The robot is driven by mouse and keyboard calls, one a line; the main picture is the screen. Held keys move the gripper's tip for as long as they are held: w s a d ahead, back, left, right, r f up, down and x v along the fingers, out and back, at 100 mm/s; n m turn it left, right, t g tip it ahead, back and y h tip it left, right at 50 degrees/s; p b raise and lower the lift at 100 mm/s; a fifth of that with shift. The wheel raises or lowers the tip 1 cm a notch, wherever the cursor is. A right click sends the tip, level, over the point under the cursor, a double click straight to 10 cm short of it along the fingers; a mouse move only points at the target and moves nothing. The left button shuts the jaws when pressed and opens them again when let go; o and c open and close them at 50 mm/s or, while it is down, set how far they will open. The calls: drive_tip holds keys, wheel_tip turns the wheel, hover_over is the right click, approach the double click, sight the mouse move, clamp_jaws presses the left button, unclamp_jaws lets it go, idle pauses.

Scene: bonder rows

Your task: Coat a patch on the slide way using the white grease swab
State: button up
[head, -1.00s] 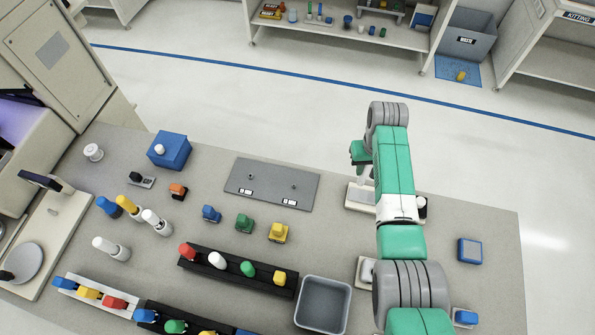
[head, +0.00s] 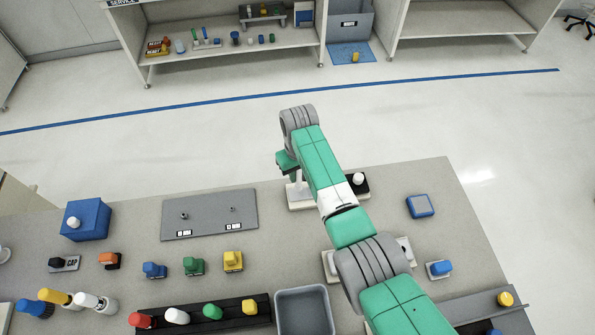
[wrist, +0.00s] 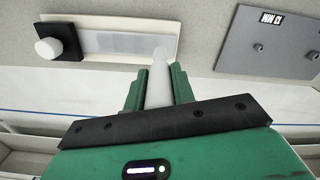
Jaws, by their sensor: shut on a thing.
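My gripper (wrist: 155,88) is shut on the white swab (wrist: 159,80), which stands between its two green fingers in the wrist view. The slide way (wrist: 128,41) is a pale tray with a grey strip; a black block with a white knob (wrist: 48,48) sits at its left end in that view. The swab's tip overlaps the strip's right part; I cannot tell whether it touches. In the head view my gripper (head: 288,163) is over the slide way's left end, the swab (head: 300,190) points down, and my arm hides part of the way.
A grey plate with two pegs (head: 210,213) lies left of the slide way. Blue, green and yellow blocks (head: 193,266) stand in front of it. A blue box (head: 86,220) is at the far left, a grey bin (head: 302,312) at the front. A blue pad (head: 420,206) lies right.

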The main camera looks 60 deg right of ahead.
wheel_tip(320, 180, down, 2)
drive_tip(key=shift+f+b, duration=0.1)
drive_tip(key=shift+b, duration=0.6)
drive_tip(key=shift+s+d+f, duration=0.1)
drive_tip(key=shift+d, duration=0.05)
drive_tip(key=shift+f, duration=0.1)
drive_tip(key=shift+w+a+r+p, duration=0.1)
drive_tip(key=shift+r+p, duration=0.3)
drive_tip(key=shift+r, duration=0.2)
drive_tip(key=shift+w+a+r+p, duration=0.1)
drive_tip(key=shift+r+p, duration=0.25)
drive_tip(key=shift+r, duration=0.25)
wheel_tip(320, 180, up, 6)
drive_tip(key=p, duration=0.5)
drive_tip(key=shift+s+f, duration=0.1)
drive_tip(key=shift+f, duration=0.05)
